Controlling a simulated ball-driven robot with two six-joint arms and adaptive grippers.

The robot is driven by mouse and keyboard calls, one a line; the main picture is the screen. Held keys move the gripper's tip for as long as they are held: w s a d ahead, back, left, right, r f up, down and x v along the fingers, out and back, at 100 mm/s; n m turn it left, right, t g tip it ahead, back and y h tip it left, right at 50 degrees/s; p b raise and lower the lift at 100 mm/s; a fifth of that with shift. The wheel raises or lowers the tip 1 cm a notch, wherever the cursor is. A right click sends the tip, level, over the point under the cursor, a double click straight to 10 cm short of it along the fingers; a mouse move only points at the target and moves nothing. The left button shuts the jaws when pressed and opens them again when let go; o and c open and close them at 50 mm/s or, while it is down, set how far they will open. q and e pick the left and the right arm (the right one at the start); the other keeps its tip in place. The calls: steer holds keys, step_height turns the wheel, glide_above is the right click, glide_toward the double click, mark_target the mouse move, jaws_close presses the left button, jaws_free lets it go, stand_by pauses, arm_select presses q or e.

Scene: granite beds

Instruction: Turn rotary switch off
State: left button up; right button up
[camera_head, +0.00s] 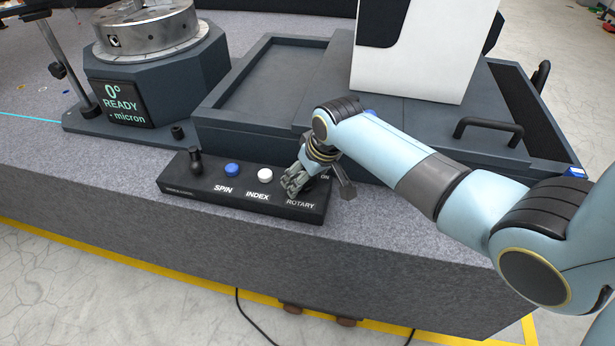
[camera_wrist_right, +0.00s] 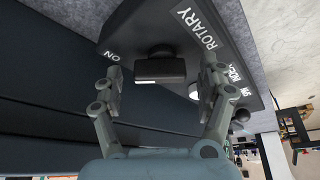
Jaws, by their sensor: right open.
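The rotary switch (camera_wrist_right: 160,68) is a dark knob with a bar-shaped handle on the black control panel (camera_head: 190,186). In the right wrist view it sits between the two open fingers of my right gripper (camera_wrist_right: 160,88), with a gap on both sides. The label ROTARY and the word ON are printed beside it. In the head view my right gripper (camera_head: 318,183) is over the panel's right end and mostly hides the switch. My left gripper is not in view.
The panel also carries a black lever (camera_head: 196,162), a blue SPIN button (camera_head: 231,169) and a white INDEX button (camera_head: 265,174). A rotary table (camera_head: 155,70) with a READY display stands behind left. A dark tray with handles (camera_head: 487,126) lies behind the panel. Granite in front is clear.

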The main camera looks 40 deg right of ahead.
steer(key=shift+c, duration=0.4)
steer(key=c, duration=1.1)
